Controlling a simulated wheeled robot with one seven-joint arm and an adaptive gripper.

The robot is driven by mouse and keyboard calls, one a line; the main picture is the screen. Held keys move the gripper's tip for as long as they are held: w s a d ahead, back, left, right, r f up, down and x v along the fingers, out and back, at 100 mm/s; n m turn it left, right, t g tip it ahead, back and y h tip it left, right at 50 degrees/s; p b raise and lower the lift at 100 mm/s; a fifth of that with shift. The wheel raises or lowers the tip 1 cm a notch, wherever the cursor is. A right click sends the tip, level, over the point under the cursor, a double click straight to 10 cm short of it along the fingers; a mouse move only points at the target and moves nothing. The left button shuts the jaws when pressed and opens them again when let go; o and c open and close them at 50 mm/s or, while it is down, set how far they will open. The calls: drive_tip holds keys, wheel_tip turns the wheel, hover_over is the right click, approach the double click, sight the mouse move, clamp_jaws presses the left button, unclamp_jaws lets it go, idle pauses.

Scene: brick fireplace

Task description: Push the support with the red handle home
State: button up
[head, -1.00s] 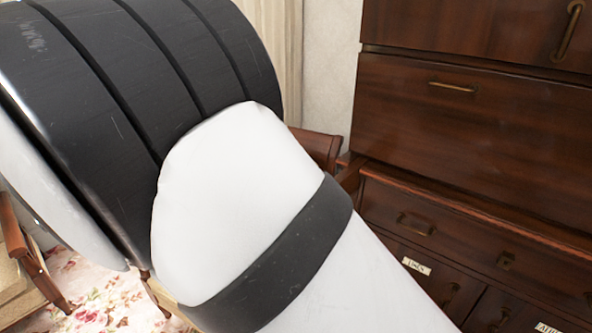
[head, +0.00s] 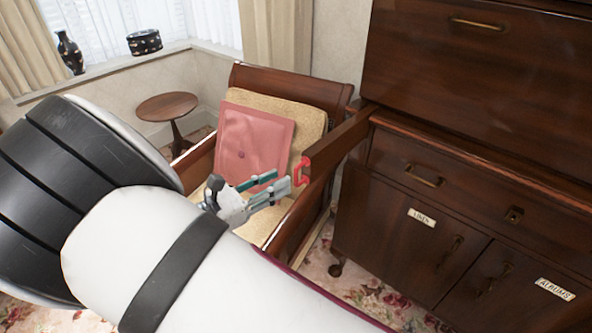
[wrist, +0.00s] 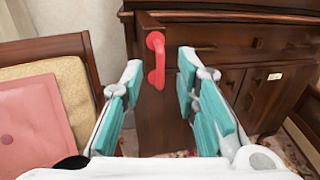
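The support (head: 338,143) is a dark wooden bar standing out from the bureau's left side, level with the top of its drawer. Its red handle (head: 302,171) is on the front end. My gripper (head: 284,182) is just in front of the handle, with teal-padded fingers spread. In the wrist view the red handle (wrist: 156,62) shows upright in the gap between my open fingertips (wrist: 160,72), on the support's wooden end (wrist: 150,118). Nothing is held. I cannot tell whether a finger touches the handle.
The bureau (head: 430,180) with labelled doors stands right. An armchair (head: 290,85) with a pink cushion (head: 255,138) stands close behind and beside my gripper, its wooden arms near it. A small round table (head: 167,106) is farther back by the window.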

sight(296, 172)
drive_tip(key=shift+x, duration=3.15)
clamp_jaws()
